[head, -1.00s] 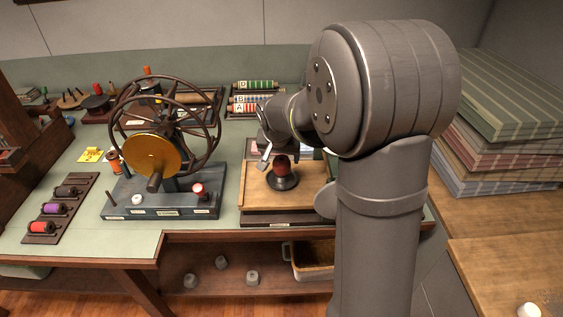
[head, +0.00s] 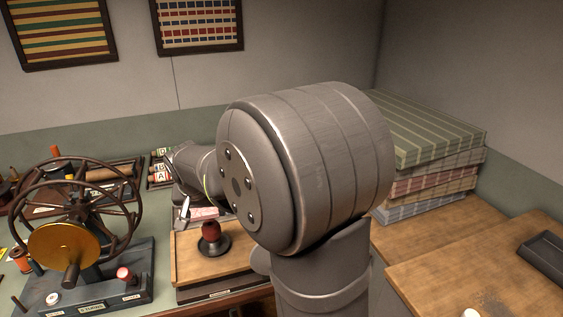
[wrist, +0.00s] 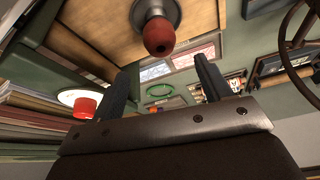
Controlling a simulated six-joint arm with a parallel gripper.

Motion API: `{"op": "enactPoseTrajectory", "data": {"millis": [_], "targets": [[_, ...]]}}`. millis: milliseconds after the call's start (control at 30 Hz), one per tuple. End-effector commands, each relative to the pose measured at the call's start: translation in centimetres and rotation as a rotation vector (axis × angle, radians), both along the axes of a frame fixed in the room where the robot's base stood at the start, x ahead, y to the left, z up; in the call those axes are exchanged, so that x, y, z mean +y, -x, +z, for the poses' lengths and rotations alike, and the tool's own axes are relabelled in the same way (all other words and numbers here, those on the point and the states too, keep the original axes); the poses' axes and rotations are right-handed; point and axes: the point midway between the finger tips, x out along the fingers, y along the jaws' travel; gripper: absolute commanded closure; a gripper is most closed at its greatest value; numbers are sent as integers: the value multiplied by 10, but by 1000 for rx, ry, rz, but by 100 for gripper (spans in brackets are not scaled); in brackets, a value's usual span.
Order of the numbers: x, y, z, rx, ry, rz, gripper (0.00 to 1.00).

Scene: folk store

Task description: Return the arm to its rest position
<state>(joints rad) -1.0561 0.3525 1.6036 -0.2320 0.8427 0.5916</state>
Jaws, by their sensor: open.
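My gripper (wrist: 167,72) shows in the wrist view with its two dark fingers spread apart and nothing between them. In the head view most of it is hidden behind my grey arm; a light finger part (head: 185,207) shows just left of a red-knobbed tool (head: 210,230). That tool stands upright on a wooden board (head: 187,265). In the wrist view its red knob (wrist: 158,36) lies beyond the fingertips, apart from them. My arm's large grey joint fills the middle of the head view.
A winding wheel with a brass disc (head: 63,246) stands at left. Folded striped cloths (head: 420,130) are stacked behind my arm at right. A wooden table (head: 450,275) at right is mostly bare, with a dark tray (head: 544,256). Small framed items and rolls sit at the back.

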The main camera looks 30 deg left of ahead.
Motion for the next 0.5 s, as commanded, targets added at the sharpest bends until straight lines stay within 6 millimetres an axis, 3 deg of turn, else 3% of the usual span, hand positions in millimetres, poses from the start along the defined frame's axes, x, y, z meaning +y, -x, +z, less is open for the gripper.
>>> {"op": "enactPoseTrajectory", "data": {"millis": [500], "targets": [[19,-29,-85,2,4,-1,29]]}}
